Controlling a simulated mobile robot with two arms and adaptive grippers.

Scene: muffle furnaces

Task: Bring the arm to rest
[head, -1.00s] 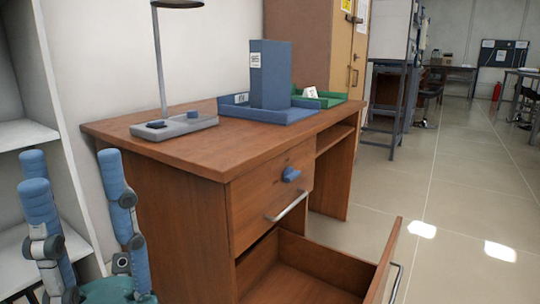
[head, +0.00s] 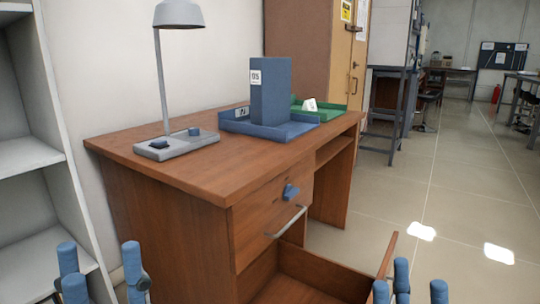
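My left gripper (head: 102,268) is at the lower left, beside the left side of the wooden desk (head: 165,240). Its blue fingers point up and stand apart with nothing between them. My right gripper (head: 418,287) is at the bottom right, in front of and to the right of the pulled-out drawer (head: 310,272). Its blue fingers also point up, apart and empty. Only the upper fingers of both grippers show; the palms and arms are below the picture's edge.
On the desk are a grey lamp (head: 180,15), a blue tray (head: 238,125) with an upright blue block (head: 270,90), and a green tray (head: 328,115). White shelves (head: 35,150) stand at the left. The floor (head: 460,190) at the right is clear.

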